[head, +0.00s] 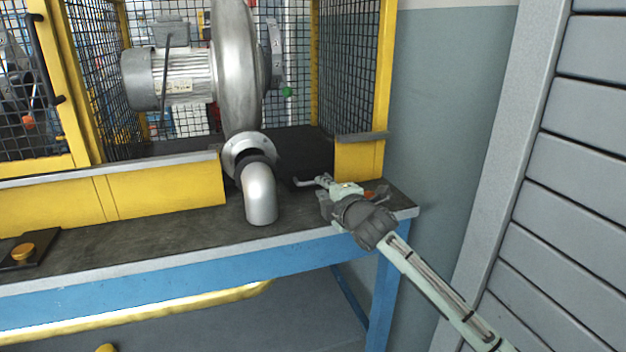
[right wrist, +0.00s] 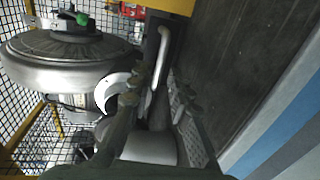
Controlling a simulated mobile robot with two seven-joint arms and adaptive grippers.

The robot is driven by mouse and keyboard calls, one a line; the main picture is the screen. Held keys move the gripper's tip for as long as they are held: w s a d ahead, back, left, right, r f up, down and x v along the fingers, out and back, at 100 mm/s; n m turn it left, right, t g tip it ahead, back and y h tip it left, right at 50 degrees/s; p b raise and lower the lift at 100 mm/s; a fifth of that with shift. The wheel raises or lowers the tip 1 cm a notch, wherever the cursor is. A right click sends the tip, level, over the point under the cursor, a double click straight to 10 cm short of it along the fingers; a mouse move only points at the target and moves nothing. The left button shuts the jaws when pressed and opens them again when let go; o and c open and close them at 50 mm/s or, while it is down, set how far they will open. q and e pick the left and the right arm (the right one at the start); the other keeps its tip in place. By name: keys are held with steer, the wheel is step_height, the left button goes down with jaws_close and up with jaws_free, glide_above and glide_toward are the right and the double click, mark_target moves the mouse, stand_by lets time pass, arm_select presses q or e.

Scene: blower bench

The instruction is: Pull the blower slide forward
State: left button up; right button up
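The blower (head: 237,65) has a large silver round housing and a grey motor, and sits inside a yellow mesh cage. Its silver elbow pipe (head: 260,193) points down over the bench front. A dark slide plate (head: 305,152) lies under the blower. A pale bent rod, seemingly the slide's handle (head: 305,183), shows left of my right gripper (head: 328,190). In the right wrist view the rod (right wrist: 161,55) stands beyond and between the parted fingers of my right gripper (right wrist: 174,88). I cannot tell whether a finger touches it. My left gripper is out of view.
The dark bench top (head: 130,240) has a blue frame. Yellow panels (head: 165,187) of the cage stand left and right of the opening. An orange button (head: 22,252) sits at far left. A grey slatted panel (head: 570,180) stands at right.

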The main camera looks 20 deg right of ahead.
steer(key=w, duration=0.3)
steer(key=w+f, duration=0.1)
steer(key=w, duration=0.2)
steer(key=shift+a+f, duration=0.1)
steer(key=shift+s, duration=0.1)
steer(key=shift+c, duration=0.5)
jaws_close()
